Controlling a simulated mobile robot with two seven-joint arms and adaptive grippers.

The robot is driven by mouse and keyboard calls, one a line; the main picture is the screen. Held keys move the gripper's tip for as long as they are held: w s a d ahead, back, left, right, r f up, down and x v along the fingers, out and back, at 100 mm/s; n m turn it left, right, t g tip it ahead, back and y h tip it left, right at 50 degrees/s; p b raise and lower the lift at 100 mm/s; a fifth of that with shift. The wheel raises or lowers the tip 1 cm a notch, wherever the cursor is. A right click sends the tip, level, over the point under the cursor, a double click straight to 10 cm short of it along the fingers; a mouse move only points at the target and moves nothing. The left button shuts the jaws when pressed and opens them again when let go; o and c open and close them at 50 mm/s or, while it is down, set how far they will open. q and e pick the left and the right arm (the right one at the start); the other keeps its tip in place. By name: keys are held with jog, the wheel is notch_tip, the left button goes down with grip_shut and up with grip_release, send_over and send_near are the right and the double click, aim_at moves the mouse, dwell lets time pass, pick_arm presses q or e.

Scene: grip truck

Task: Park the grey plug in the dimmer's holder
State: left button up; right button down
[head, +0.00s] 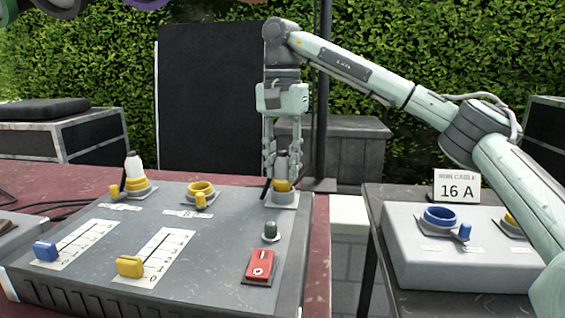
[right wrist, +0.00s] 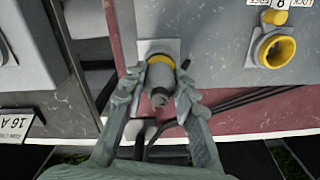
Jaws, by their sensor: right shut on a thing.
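The grey plug (head: 282,165) with a yellow band stands about upright at the far right corner of the dimmer (head: 215,245). My right gripper (head: 282,178) comes down from above and is shut around it. In the right wrist view, the grey plug (right wrist: 160,88) sits between the fingertips (right wrist: 160,90), its cable end towards the camera. Below the yellow band is a grey holder (head: 284,198) on a square plate. The plug is lined up over this holder and looks in contact; I cannot tell how deep it sits. My left gripper is out of view.
A white plug (head: 133,168) stands in a yellow socket at the far left. An open yellow socket (head: 200,190) is empty between them. Blue and yellow sliders and a red switch (head: 259,265) sit nearer. A box with a blue socket (head: 439,217) and a 16 A sign (head: 457,187) stands right.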

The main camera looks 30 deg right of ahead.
aim_at(283, 151)
jog(key=shift+f, duration=0.45)
jog(key=c, duration=0.8)
grip_release()
jog(key=shift+r, duration=0.1)
jog(key=shift+r+p, duration=0.35)
jog(key=shift+r, duration=2.05)
jog(key=shift+f, duration=0.1)
